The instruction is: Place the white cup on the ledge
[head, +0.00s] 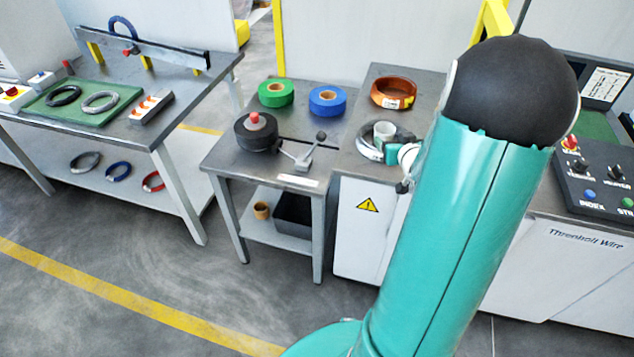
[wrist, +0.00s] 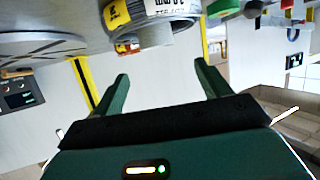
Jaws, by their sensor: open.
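The white cup (head: 384,132) stands upright at a grey wire coil (head: 368,145) on the steel top of the machine. I cannot tell whether it is inside the ring or on it. In the wrist view, which looks upside down, a pale cup shape (wrist: 155,36) shows against the coil (wrist: 150,10). My gripper (wrist: 161,78) is open and empty, its fingers apart and short of the cup. In the head view my teal arm hides most of the gripper. Which surface is the ledge is not clear; the machine top (head: 348,160) is one flat edge beside the cup.
A copper coil (head: 393,93) lies behind the cup. The small table to the left holds green (head: 276,93) and blue (head: 327,101) tape rolls and a black spool (head: 256,134) with a lever. A control panel (head: 597,185) stands right. A brown cup (head: 261,211) sits on the lower shelf.

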